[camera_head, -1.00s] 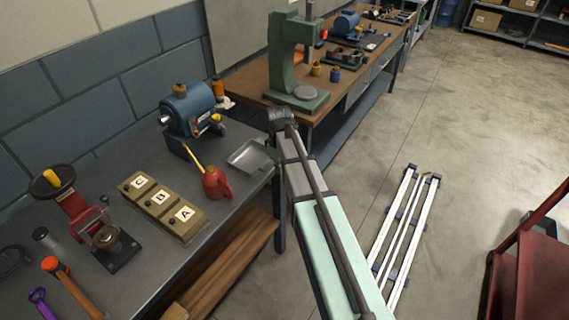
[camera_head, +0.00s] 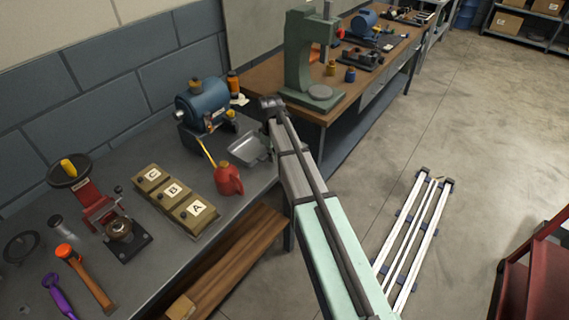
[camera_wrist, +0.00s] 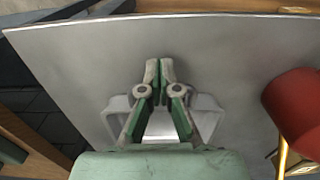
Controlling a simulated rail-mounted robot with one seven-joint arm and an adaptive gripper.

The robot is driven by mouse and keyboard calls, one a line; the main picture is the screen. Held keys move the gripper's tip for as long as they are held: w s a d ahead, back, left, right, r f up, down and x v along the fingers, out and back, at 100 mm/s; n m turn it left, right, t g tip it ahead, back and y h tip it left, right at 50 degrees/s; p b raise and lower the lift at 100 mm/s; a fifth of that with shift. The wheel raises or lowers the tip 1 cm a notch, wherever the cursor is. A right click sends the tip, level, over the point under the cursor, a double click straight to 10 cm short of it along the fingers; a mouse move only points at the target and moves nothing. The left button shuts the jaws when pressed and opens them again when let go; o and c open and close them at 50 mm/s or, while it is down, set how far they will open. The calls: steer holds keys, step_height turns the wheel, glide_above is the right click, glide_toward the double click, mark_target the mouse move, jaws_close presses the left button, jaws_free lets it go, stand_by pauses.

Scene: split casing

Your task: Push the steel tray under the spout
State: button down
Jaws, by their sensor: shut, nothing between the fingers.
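The steel tray (camera_head: 248,150) is a shallow light-grey pan on the bench, just right of the red oil can (camera_head: 228,180) and in front and to the right of the blue casing (camera_head: 203,106). I cannot clearly make out a spout on the casing's right end. In the wrist view my gripper (camera_wrist: 159,68) is shut and empty. Pale rim parts of the tray (camera_wrist: 207,116) show on both sides of the fingers, which partly cover it; contact cannot be told. In the head view my fingers are hidden. The oil can is at the right in the wrist view (camera_wrist: 294,104).
The grey bench (camera_head: 165,258) has its edge close to the tray's right. Boxes lettered A, B and C (camera_head: 172,192) lie left of the oil can. A brown bench with a green press (camera_head: 300,55) stands behind. The floor at right holds white rails (camera_head: 415,230).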

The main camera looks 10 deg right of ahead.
steer(key=shift+w+a, duration=0.95)
steer(key=shift+w, duration=0.2)
steer(key=shift+s, duration=0.1)
steer(key=shift+s+d, duration=0.1)
